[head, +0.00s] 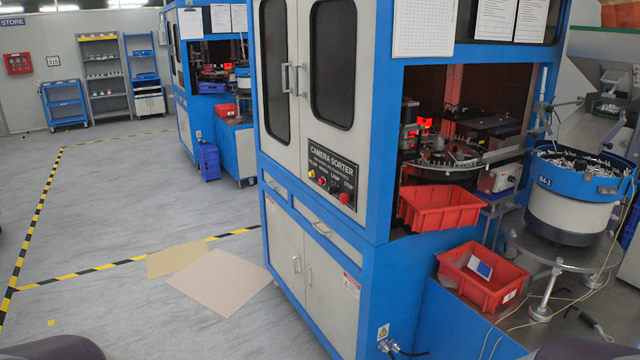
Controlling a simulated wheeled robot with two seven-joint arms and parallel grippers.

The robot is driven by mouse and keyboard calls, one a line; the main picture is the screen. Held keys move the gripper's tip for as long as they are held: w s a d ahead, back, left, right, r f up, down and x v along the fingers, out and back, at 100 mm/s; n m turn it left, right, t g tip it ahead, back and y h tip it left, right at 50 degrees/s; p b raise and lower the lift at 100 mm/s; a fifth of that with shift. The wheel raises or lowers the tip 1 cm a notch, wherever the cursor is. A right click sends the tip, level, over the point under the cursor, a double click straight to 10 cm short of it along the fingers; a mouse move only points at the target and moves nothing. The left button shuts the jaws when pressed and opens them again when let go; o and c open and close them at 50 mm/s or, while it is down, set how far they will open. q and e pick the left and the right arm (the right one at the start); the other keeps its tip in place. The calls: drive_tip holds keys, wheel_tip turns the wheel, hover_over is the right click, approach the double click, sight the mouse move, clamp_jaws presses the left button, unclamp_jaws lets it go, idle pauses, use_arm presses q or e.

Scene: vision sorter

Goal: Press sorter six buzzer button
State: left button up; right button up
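The camera sorter (370,130), a blue and light-grey cabinet, stands at the centre right. Its black panel (333,168) reads "CAMERA SORTER", with a line of small labels that I cannot read surely. Below the labels sits a row of controls: a yellow button (311,173), a small red one (321,181), a dark one (334,188) and a larger red one (344,198). I cannot tell which one is the buzzer button, and no number six is readable on the cabinet. Neither gripper is in view; dark rounded parts at the bottom corners may be my arms.
Red trays (438,208) and a blue-rimmed bowl feeder (575,195) stand on the right. Another sorter (190,100) stands behind. Cardboard sheets (220,283) lie on the floor left of the cabinet. The grey floor (110,240) there is otherwise largely clear, with yellow-black tape.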

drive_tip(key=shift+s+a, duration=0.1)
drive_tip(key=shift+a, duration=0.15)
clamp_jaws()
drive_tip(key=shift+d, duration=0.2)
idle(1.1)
